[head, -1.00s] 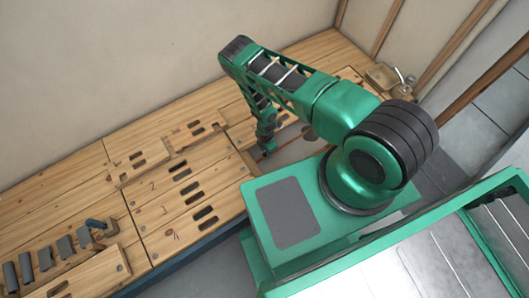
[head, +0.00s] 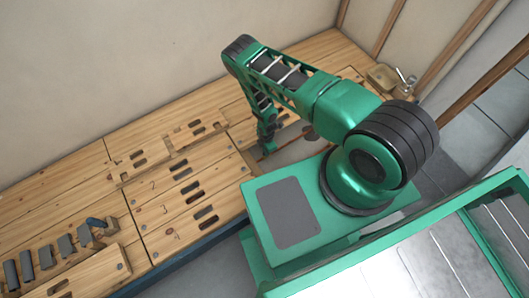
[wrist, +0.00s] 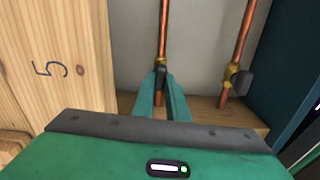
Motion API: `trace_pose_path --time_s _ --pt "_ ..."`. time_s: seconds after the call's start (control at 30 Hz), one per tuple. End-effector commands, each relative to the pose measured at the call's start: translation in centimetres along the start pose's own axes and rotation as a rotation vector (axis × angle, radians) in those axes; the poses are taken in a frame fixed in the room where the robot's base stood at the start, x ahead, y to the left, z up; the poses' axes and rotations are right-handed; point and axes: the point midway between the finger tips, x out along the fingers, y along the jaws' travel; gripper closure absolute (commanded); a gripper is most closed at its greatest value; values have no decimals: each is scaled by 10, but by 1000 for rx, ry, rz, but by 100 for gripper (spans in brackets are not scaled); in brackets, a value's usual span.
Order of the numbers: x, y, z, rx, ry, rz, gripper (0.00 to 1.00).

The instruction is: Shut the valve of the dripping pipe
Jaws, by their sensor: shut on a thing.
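Two copper pipes show in the wrist view. The left pipe (wrist: 164,28) has a small brass valve with a dark handle (wrist: 161,75). The right pipe (wrist: 244,35) has a brass valve with a black handle (wrist: 242,81) that stands apart from my gripper. My gripper (wrist: 161,88) is shut on the left valve's dark handle, one green finger on each side. The fingers partly hide the handle and the lower left pipe. In the head view my gripper (head: 267,148) is low in the bench gap, mostly behind my arm. No drip is visible on either pipe.
A wooden panel marked 5 (wrist: 50,80) stands close left of my gripper. A dark blue wall (wrist: 293,60) bounds the right side. The wooden bench (head: 150,190) has slotted panels, with several grey blocks at its left end. A brass basin (head: 382,77) stands at the far right.

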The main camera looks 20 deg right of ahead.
Motion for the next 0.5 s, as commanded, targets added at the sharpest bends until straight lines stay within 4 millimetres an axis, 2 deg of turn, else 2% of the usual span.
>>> trace_pose_path --time_s 0.5 --pt "0 -3 4 442 -10 -4 100"
